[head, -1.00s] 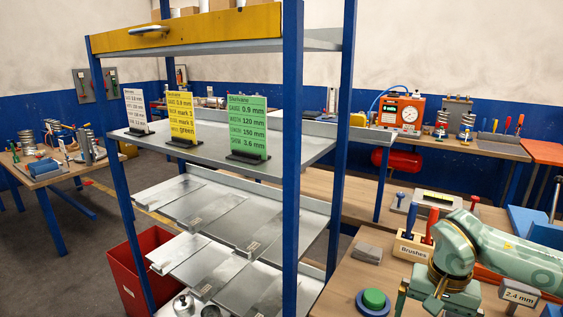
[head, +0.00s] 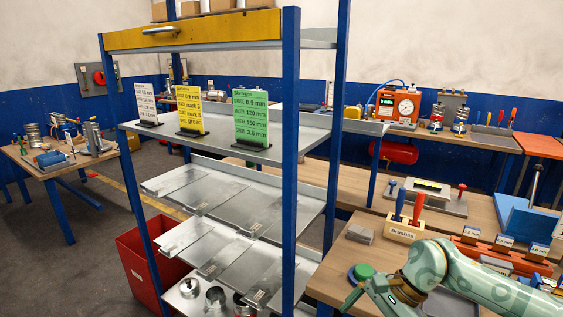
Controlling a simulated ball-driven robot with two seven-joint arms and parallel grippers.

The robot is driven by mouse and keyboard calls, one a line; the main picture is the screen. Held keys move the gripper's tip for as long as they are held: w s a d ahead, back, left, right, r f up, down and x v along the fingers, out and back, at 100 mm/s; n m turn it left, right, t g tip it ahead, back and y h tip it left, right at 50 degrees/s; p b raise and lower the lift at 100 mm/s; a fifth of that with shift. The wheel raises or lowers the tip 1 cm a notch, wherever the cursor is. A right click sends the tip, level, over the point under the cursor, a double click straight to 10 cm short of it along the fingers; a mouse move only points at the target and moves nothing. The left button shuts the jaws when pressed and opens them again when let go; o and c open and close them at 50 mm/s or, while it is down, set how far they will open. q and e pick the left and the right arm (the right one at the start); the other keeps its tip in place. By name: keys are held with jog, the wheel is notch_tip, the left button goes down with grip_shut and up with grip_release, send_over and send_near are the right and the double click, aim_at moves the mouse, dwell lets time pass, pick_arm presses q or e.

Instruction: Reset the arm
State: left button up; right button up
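My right arm (head: 460,278) is pale green and comes in from the lower right, low over the workbench. Its gripper (head: 352,297) is at the bottom edge of the view, left of the arm and beside the green round button (head: 362,271). The gripper is only partly visible, so I cannot tell whether its fingers are open or shut, and no held object shows. My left arm and gripper are not in view.
A blue shelf rack (head: 290,150) with sheet metal and sign cards stands left of the arm. The bench holds a brushes holder (head: 402,231), a grey block (head: 360,234) and a red gauge rack (head: 500,258). A red bin (head: 150,262) stands on the floor.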

jog(key=w+a+f+m+t+y+p, duration=0.1)
jog(key=w+a+f+m+y, duration=0.1)
jog(key=a+m+y, duration=0.5)
notch_tip(320, 180, down, 8)
jog(key=w+d+m+t+p, duration=0.2)
jog(key=m+t, duration=0.6)
jog(key=m, duration=1)
jog(key=s+d+f+m+t+h, duration=0.1)
jog(key=s+d+f+m+h, duration=0.25)
jog(key=f+m, duration=0.3)
jog(key=s+d+f+m+h+p, duration=0.1)
jog(key=s+d+f+m+h, duration=0.2)
jog(key=s+f+m, duration=0.3)
jog(key=s+d+f+m+t+h, duration=0.1)
jog(key=s+d+f+m+h, duration=0.25)
jog(key=f+m, duration=0.3)
jog(key=s+d+f+m+g+h, duration=0.1)
jog(key=s+f+m+g, duration=0.2)
jog(key=s, duration=0.8)
jog(key=s+d+f+m+g+h+p, duration=0.1)
jog(key=s+f+m, duration=0.4)
jog(key=s, duration=0.6)
jog(key=s+d+f+m+g+h, duration=0.1)
jog(key=s+f+m+g, duration=0.3)
jog(key=s, duration=0.7)
jog(key=shift+s+f+g+h+p, duration=0.15)
jog(key=shift+s+g+h+p, duration=0.15)
jog(key=shift+s+p, duration=0.1)
